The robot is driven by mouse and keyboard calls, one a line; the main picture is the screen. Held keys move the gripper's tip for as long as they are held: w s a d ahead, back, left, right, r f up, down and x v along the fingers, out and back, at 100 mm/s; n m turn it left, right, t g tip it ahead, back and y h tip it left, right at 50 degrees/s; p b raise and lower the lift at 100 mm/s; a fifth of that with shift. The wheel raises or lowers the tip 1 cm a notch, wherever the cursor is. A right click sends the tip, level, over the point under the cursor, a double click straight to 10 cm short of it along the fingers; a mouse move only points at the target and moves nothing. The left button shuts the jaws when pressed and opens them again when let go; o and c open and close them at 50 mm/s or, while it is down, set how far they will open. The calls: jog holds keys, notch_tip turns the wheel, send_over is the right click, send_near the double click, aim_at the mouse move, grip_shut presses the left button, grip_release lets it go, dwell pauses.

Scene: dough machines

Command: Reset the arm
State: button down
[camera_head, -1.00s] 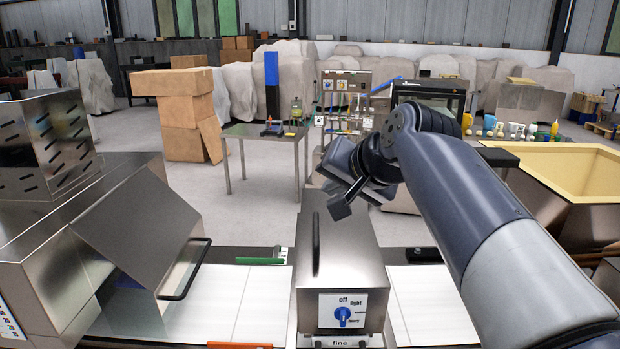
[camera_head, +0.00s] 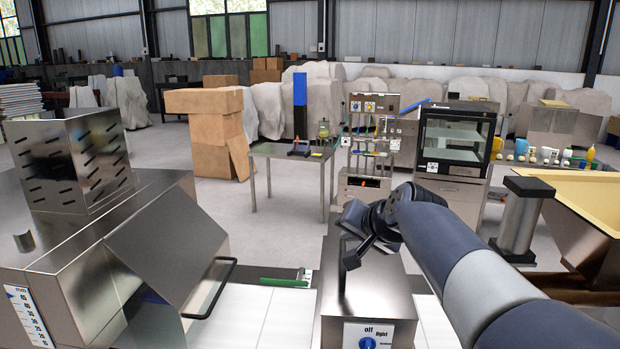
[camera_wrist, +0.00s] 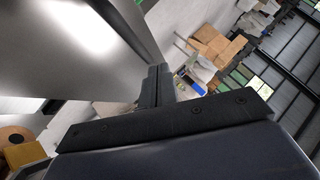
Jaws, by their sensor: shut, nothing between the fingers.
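My gripper (camera_head: 353,262) is at the end of my arm, which reaches in from the lower right in the head view. It is over the metal machine box (camera_head: 385,300) with the blue dial (camera_head: 367,342), close to that box's dark handle. I cannot tell whether it touches the handle. In the wrist view the fingers (camera_wrist: 158,80) are together with nothing between them. A large shiny metal surface fills the upper left of that view.
A metal dough machine (camera_head: 80,250) with a sloped cover and black handle stands at left. A yellow-lined hopper (camera_head: 590,190) is at right, beside a metal post (camera_head: 522,220). Behind are a table (camera_head: 290,150), a glass-door oven (camera_head: 452,140) and stacked boxes (camera_head: 213,120). Open floor lies between.

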jog(key=shift+s+a+f+b, duration=0.15)
jog(key=shift+f+b, duration=0.2)
jog(key=shift+f, duration=0.3)
jog(key=shift+w+a+f+b, duration=0.15)
jog(key=shift+f+b, duration=0.15)
jog(key=shift+f, duration=0.3)
jog(key=shift+d+r+p, duration=0.2)
jog(key=shift+r+p, duration=0.25)
jog(key=shift+r, duration=0.05)
jog(key=shift+s+d+r, duration=0.15)
jog(key=shift+d, duration=0.15)
